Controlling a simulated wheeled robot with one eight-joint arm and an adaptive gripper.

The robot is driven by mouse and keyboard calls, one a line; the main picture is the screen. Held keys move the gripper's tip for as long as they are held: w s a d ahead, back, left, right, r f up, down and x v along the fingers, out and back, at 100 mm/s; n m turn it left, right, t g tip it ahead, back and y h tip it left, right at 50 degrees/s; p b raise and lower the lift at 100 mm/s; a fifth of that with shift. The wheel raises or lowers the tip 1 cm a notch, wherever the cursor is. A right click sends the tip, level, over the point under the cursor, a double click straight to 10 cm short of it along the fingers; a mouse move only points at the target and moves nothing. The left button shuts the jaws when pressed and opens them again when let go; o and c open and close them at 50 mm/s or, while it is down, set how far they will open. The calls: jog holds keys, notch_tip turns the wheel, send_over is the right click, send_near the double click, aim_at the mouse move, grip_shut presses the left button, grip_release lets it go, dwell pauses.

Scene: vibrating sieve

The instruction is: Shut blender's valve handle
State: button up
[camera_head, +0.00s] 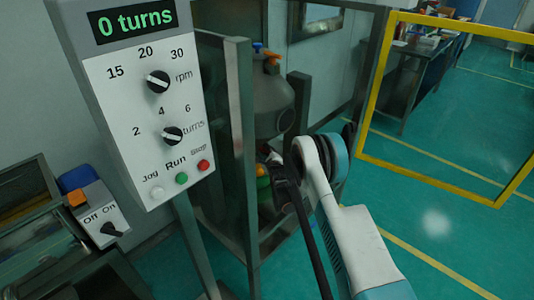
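The blender's grey vessel (270,98) hangs inside a dark metal frame, behind the control panel. A small orange handle (271,54) with a blue part beside it sits on its top. Below the vessel, a small yellow-orange part (262,172) shows next to my gripper; I cannot tell whether it is the valve handle. My arm reaches in from the lower right, and my dark gripper (274,163) is under the vessel. The fingers are small and partly covered by my arm, so their opening and any contact are unclear.
A control panel (150,100) reading "0 turns" stands at left on a post. A switch box (95,212) is at lower left. A yellow-edged gate (445,180) stands at right. Frame posts (240,150) stand close to my gripper. Green floor is clear at right.

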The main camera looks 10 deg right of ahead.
jog(key=shift+c, duration=0.5)
grip_shut()
jog(key=shift+n+t, duration=0.4)
jog(key=shift+n, duration=0.1)
jog(key=shift+o, duration=0.5)
grip_release()
jog(key=shift+s, duration=0.15)
jog(key=s+r, duration=0.1)
jog(key=s, duration=0.6)
jog(key=shift+r, duration=0.15)
